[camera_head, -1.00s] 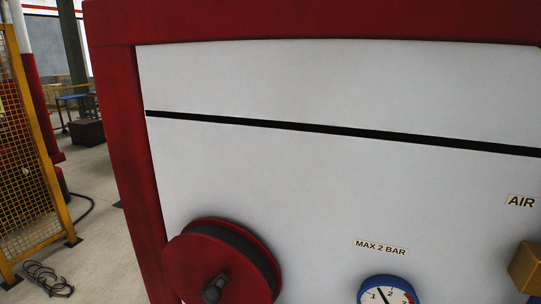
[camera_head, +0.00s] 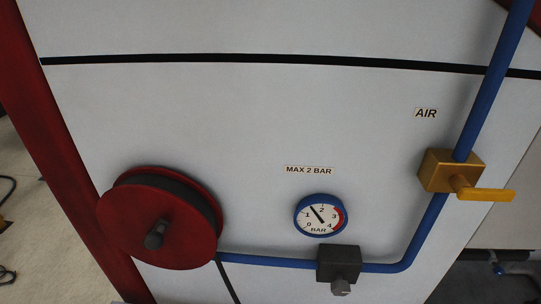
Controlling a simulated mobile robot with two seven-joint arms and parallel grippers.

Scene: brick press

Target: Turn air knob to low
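The air knob appears to be the small grey knob (camera_head: 341,287) on a dark block (camera_head: 338,263) in the blue pipe, at the bottom of the head view. A round blue-rimmed gauge (camera_head: 320,215) sits just above it, its needle pointing up and left, between 1 and 2. A label reading MAX 2 BAR (camera_head: 309,170) is above the gauge. A brass valve (camera_head: 450,171) with a yellow handle (camera_head: 486,195) pointing right sits on the pipe under the AIR label (camera_head: 426,113). Neither of my grippers is in view.
The white panel (camera_head: 230,115) fills most of the view, with a red frame (camera_head: 55,150) on the left. A red reel (camera_head: 160,218) sticks out at lower left. The blue pipe (camera_head: 427,228) runs along the bottom and up the right side.

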